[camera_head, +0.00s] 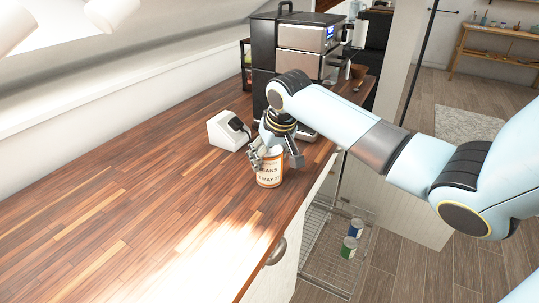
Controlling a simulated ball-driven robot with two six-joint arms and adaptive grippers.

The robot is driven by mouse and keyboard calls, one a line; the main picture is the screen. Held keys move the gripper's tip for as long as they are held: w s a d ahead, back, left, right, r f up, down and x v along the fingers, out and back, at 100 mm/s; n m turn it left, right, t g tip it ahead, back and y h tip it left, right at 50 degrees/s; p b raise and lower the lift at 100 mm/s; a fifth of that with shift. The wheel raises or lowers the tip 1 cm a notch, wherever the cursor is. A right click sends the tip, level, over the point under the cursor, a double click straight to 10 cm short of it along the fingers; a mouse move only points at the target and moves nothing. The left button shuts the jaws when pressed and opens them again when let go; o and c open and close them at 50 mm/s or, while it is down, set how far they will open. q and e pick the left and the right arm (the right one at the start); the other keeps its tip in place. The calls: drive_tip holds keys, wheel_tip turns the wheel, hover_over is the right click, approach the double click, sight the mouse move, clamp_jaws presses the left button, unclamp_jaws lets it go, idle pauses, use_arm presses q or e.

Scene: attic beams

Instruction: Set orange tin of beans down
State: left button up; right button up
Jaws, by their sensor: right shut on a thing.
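The orange tin of beans (269,177) is upright near the right edge of the wooden counter (140,190). It has a pale label with dark print, and its base looks to be at the counter surface; I cannot tell if it touches. My right gripper (275,157) is shut on the tin from above, its fingers around the upper part. My right arm reaches in from the right. My left gripper is not in view.
A white box-shaped device (227,131) stands just behind the tin. A black and silver coffee machine (300,50) is at the back. A wire rack (330,255) with two tins is below the counter edge. The counter's left and front are clear.

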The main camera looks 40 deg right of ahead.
drive_tip(key=o, duration=1.2)
drive_tip(key=shift+f, duration=0.1)
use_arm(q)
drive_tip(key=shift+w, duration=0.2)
use_arm(e)
drive_tip(key=o, duration=0.4)
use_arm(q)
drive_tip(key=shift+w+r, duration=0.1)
use_arm(e)
drive_tip(key=v, duration=1.2)
